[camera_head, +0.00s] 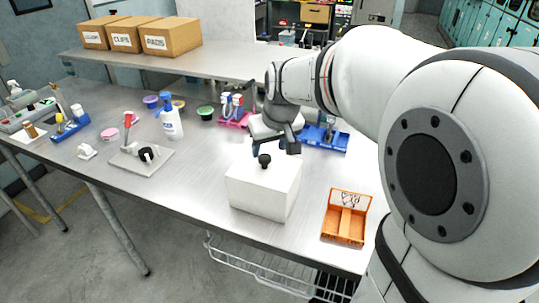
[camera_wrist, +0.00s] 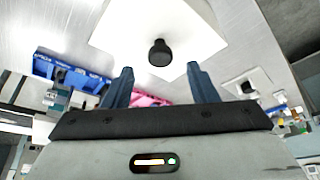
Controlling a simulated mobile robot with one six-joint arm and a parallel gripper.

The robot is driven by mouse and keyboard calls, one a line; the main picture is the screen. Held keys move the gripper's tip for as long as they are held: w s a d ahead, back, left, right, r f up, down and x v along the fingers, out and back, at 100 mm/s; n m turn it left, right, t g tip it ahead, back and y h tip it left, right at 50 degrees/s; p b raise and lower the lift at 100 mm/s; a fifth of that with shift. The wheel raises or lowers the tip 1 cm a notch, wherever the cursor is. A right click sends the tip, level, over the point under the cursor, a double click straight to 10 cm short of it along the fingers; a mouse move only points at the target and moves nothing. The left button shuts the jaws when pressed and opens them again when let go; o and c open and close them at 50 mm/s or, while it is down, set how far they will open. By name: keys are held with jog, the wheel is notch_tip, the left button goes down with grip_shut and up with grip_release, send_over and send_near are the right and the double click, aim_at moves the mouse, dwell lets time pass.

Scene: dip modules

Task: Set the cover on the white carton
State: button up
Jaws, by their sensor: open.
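The white carton (camera_head: 258,195) stands upright near the table's front edge in the head view. The white cover (camera_head: 281,170) with its black knob (camera_head: 264,161) sits on top of it; the seam between them is too fine to make out. In the wrist view the cover (camera_wrist: 125,25) is a white square with the knob (camera_wrist: 159,52) near its middle. My gripper (camera_head: 277,143) is just above and behind the knob, open and empty. In the wrist view the knob lies beyond the two spread fingertips (camera_wrist: 161,75), apart from them.
An orange divided tray (camera_head: 345,228) stands right of the carton. A blue tray (camera_head: 335,139) and a pink rack (camera_head: 235,121) are behind. A white bottle (camera_head: 171,124) and a grey plate with a black knob (camera_head: 140,160) are left. Bare table lies left of the carton.

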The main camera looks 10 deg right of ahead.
jog(key=v, duration=0.6)
jog(key=s+f+m, duration=0.1)
jog(key=s+f, duration=0.4)
jog(key=s, duration=0.3)
jog(key=s+f+g, duration=0.1)
jog(key=s+f, duration=0.4)
jog(key=s, duration=0.4)
jog(key=shift+m+g+h, duration=0.3)
jog(key=shift+m+h, duration=0.1)
